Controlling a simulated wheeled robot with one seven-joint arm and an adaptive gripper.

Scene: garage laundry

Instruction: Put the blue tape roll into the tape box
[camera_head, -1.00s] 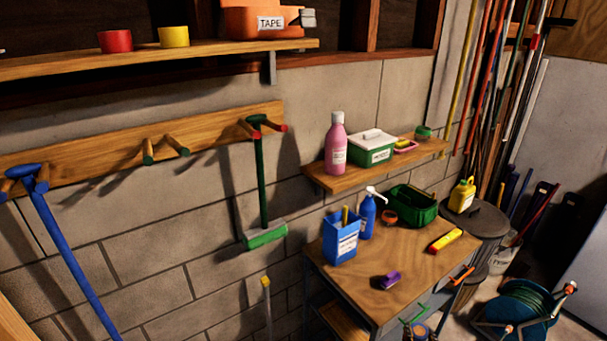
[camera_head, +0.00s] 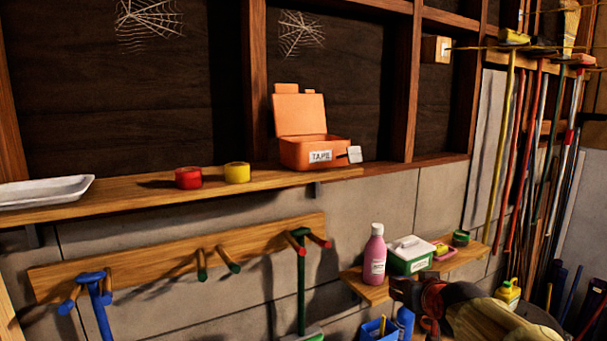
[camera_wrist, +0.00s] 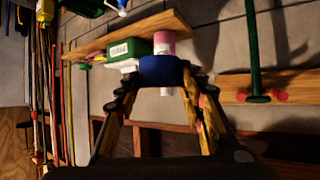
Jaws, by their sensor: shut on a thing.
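The orange tape box (camera_head: 341,145) stands on the upper wooden shelf in the head view, its lid raised at the back and a TAPE label on its front. In the wrist view the blue tape roll (camera_wrist: 160,70) is held between the fingertips of my gripper (camera_wrist: 161,82), which is shut on it. In the head view my gripper (camera_head: 405,290) is at the lower right, below and to the right of the box, in front of the small shelf. The roll cannot be made out clearly there. The inside of the box is mostly hidden by its front wall.
A red roll (camera_head: 188,178) and a yellow roll (camera_head: 237,173) sit left of the box on the upper shelf (camera_head: 130,197). A pink bottle (camera_head: 374,256) and a green-and-white box (camera_head: 409,256) stand on the small shelf near my gripper. A wall post rises behind the box.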

